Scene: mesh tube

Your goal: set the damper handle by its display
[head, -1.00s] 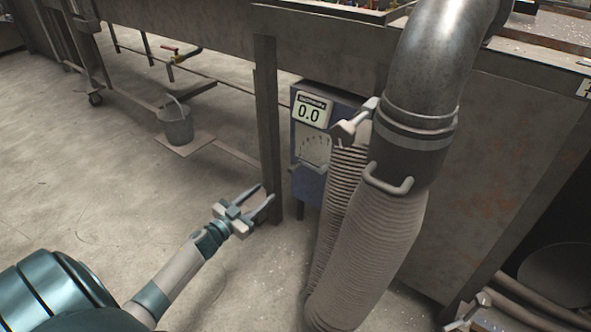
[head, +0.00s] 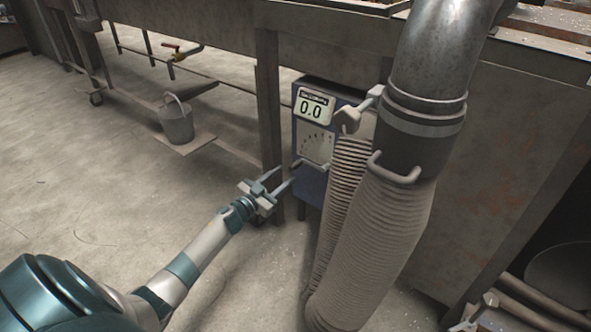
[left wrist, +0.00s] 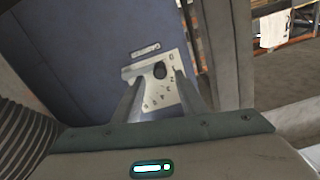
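The blue damper box (head: 308,188) stands behind the table leg. Its display (head: 313,106) reads 0.0. Below it is a pale scale plate (head: 316,140) with marks, which also shows in the left wrist view (left wrist: 162,92) with a dark oval spot on it. A pale bar, apparently the damper handle (head: 311,165), lies at the plate's lower edge; a pale bar also shows in the left wrist view (left wrist: 146,49). My left gripper (head: 286,177) is open and empty, just left of and below the bar, pointing at the box. I do not make out my right gripper.
A ribbed hose (head: 370,240) under a metal duct (head: 430,75) stands close right of the box, with a pale clamp (head: 350,119) near the display. The table leg (head: 268,90) is close on the left.

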